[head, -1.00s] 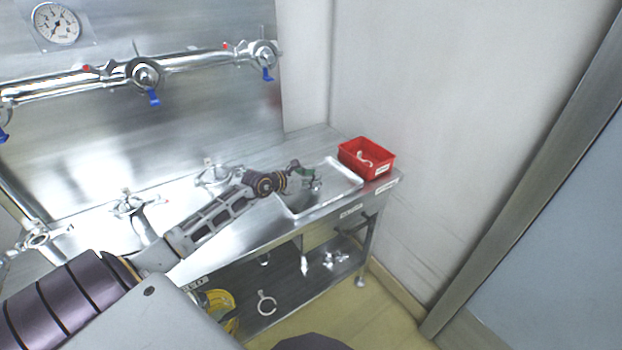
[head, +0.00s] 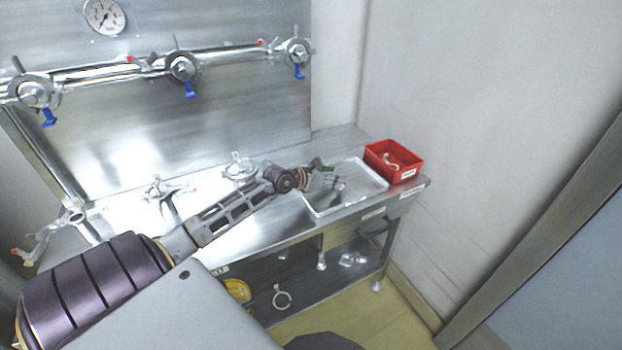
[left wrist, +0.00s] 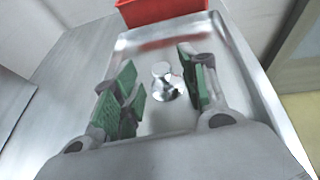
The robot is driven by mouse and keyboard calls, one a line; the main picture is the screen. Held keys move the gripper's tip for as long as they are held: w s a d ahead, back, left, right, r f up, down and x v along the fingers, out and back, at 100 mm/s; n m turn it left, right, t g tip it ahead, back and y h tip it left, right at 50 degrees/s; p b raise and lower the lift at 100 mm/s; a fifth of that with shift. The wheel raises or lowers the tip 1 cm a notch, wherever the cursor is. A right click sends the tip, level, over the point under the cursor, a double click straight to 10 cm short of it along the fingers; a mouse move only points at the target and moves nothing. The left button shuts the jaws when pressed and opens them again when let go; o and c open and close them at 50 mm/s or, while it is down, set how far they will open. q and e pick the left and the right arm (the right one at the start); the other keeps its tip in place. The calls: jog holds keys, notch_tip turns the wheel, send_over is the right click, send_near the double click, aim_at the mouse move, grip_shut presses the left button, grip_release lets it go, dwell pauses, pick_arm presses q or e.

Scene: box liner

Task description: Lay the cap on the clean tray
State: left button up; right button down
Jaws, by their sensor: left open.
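The shiny metal cap (left wrist: 165,82) stands on the tray in the left wrist view, with a wide base and a round knob on top. The shallow metal tray (head: 362,174) lies on the right end of the steel bench; it also fills much of the left wrist view (left wrist: 228,62). My left gripper (head: 333,178) is low over the tray. In the left wrist view its green-padded fingers (left wrist: 160,92) are apart, one on each side of the cap, with visible gaps to it. My right gripper is not in view.
A red bin (head: 394,160) with pale items stands just beyond the tray, near the wall. Valves and pipes line the back panel. A lower shelf holds a ring clamp (head: 282,298), a yellow item (head: 238,290) and small metal parts. The bench left of the tray has several clamp-like fittings.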

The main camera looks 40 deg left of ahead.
pick_arm(q)
jog(key=shift+v, duration=1.75)
jog(key=shift+s+r, duration=0.15)
jog(key=shift+s, duration=0.35)
jog(key=shift+v, duration=1.1)
jog(key=shift+s+a+r, duration=0.15)
jog(key=shift+s+r, duration=0.1)
jog(key=shift+s, duration=0.2)
jog(key=shift+s+a+r, duration=0.15)
jog(key=shift+s+r, duration=0.05)
jog(key=shift+s, duration=0.3)
jog(key=shift+v, duration=0.85)
jog(key=shift+r, duration=0.1)
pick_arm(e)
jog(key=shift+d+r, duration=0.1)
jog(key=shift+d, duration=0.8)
